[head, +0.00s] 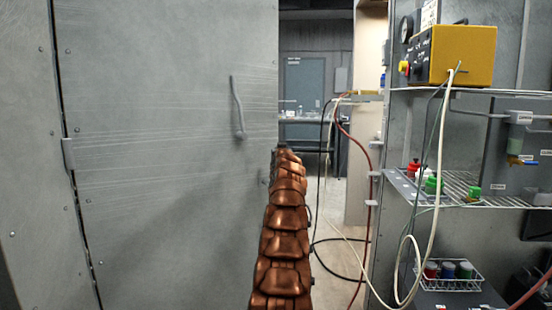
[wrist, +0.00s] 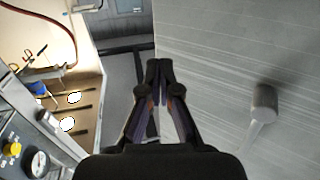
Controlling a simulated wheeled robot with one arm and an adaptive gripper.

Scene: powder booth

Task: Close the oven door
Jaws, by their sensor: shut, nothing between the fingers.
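The oven door (head: 160,200) is a large brushed-grey metal panel filling the left and middle of the head view. A dark seam and a hinge (head: 68,153) run along its left side. A bar handle (head: 238,108) is near its right edge. In the wrist view the door (wrist: 215,50) fills the right side, with the handle (wrist: 264,103) at lower right. My gripper (wrist: 158,68) is shut and empty, beside the door's edge and apart from the handle. In the head view my arm hides the gripper. The oven opening is not visible, so I cannot tell how far the door stands open.
A wire shelf rack (head: 470,190) stands at right, with a yellow control box (head: 455,54) on top and hoses hanging from it. Bottles (head: 433,185) stand on its middle shelf. A strip of open floor (head: 333,270) lies between door and rack, crossed by hoses.

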